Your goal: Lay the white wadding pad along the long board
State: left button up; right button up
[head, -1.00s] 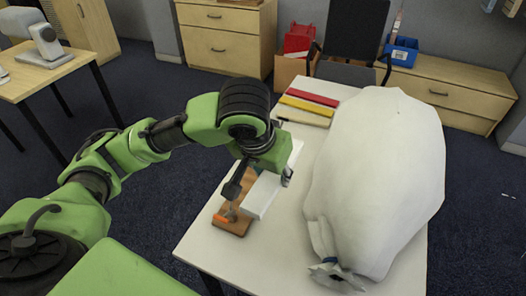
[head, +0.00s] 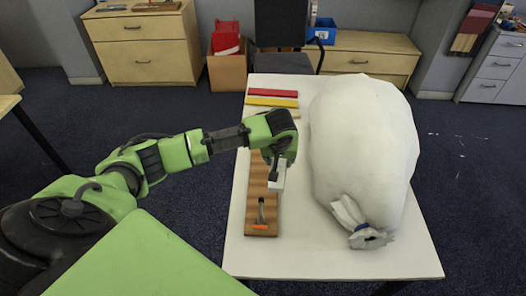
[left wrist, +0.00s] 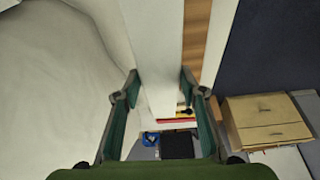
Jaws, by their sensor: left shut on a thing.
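The long board (head: 259,205) is a brown wooden strip lying lengthwise on the left side of the table. A small tool with an orange part (head: 261,226) is at its near end. My left gripper (head: 277,166) is shut on the white wadding pad (head: 278,180), over the board's right side. The arm hides part of the board and pad. In the left wrist view, the pad (left wrist: 158,45) runs between the fingers (left wrist: 158,82), beside the board (left wrist: 194,42). I cannot tell whether the pad touches the board. My right gripper is not in view.
A big white tied sack (head: 362,145) fills the right of the table (head: 318,255). Red (head: 272,92) and yellow (head: 272,102) bars lie at the far left end. The table's near part is clear. A chair (head: 281,62) stands behind the far edge.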

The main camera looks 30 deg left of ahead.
pick_arm(q)
jog(key=shift+n, duration=0.5)
jog(key=a+f+b, duration=0.2)
jog(key=f, duration=0.1)
jog(key=a+f+b, duration=0.2)
jog(key=f, duration=0.2)
jog(key=a+f+b, duration=0.2)
jog(key=f, duration=0.2)
jog(key=shift+w+a+f+b, duration=0.1)
jog(key=shift+w+a+b, duration=0.1)
jog(key=shift+b, duration=0.15)
jog(key=shift+f+b, duration=0.3)
jog(key=shift+b, duration=0.05)
jog(key=shift+f, duration=0.5)
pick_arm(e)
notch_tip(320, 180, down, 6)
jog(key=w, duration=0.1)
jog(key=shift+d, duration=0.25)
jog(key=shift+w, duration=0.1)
pick_arm(q)
jog(key=o, duration=1.1)
